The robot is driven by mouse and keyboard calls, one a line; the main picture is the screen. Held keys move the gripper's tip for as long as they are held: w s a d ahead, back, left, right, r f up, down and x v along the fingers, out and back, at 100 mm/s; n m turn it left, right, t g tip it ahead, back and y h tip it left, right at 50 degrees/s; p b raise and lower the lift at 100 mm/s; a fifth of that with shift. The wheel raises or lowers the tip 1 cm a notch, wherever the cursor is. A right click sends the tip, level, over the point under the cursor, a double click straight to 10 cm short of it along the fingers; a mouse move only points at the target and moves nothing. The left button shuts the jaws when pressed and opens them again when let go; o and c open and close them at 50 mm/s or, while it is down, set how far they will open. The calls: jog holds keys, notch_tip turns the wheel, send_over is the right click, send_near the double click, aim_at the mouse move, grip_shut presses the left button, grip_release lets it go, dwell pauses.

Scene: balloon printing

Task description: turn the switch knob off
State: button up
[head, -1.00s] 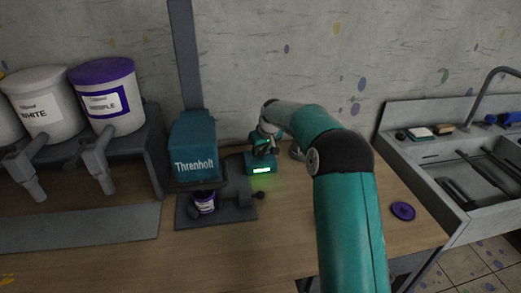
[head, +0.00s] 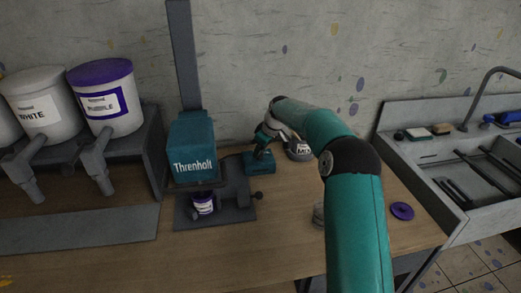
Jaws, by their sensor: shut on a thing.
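The switch box (head: 259,166) is a small teal unit on the table, just right of the teal machine marked Threnholt (head: 192,145). Its front display is dark. My gripper (head: 262,153) reaches down onto the top of the box and is shut on the switch knob. The knob itself is hidden by the fingers. My teal arm comes in from the lower right and hides part of the table.
A small jar (head: 203,203) with a purple label stands under the machine. A grey labelled container (head: 299,152) is behind my arm. A clear cup (head: 318,214) and a purple lid (head: 402,211) lie near my arm. A sink (head: 450,165) is at right; paint buckets (head: 106,98) are at left.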

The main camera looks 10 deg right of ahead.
jog(key=o, duration=1)
jog(key=v, duration=1.4)
jog(key=shift+a, duration=0.1)
